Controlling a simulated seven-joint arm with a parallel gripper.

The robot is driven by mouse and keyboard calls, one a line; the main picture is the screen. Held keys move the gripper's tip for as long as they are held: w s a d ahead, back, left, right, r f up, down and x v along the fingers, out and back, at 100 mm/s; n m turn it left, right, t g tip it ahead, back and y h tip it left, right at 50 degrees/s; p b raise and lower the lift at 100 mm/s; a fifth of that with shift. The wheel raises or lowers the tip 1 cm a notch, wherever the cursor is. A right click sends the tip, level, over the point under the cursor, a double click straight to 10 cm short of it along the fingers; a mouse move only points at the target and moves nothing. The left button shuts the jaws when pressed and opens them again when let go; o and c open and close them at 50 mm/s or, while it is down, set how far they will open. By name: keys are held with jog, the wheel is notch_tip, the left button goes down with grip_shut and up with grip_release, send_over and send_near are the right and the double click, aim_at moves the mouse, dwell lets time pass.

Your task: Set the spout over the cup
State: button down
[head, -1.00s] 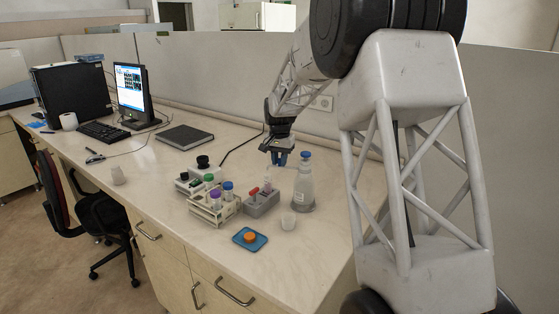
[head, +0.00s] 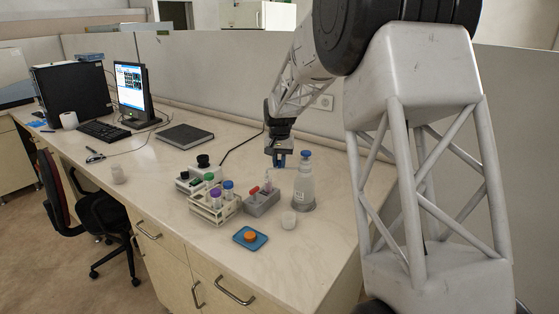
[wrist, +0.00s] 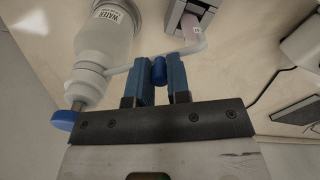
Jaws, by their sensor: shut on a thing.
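A clear wash bottle (head: 304,188) with a blue cap (head: 306,154) stands upright on the bench. In the wrist view the bottle (wrist: 104,38) bears a WATER label, and its cap (wrist: 65,120) is at lower left. A pale thin spout (wrist: 186,52) runs sideways from the bottle, behind my fingers, and bends at its outer end. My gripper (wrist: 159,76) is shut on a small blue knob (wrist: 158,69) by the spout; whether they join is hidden. In the head view my gripper (head: 279,160) is left of the cap. A small white cup (head: 289,220) stands in front of the bottle, away from the spout.
A grey holder (head: 262,203) with a red-topped item and a small bottle stands left of the wash bottle. A tube rack (head: 214,207) is further left. A blue tray (head: 250,238) with an orange lid lies in front. Bench right of the cup is clear.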

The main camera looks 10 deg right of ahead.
jog(key=s+d+n, duration=0.3)
jog(key=s+n, duration=0.5)
jog(key=n, duration=0.4)
jog(key=shift+s+d+n, duration=0.3)
jog(key=shift+s+d, duration=0.05)
jog(key=shift+s, duration=0.05)
jog(key=c, duration=1.1)
grip_release()
jog(key=shift+r, duration=0.15)
jog(key=shift+r, duration=3.8)
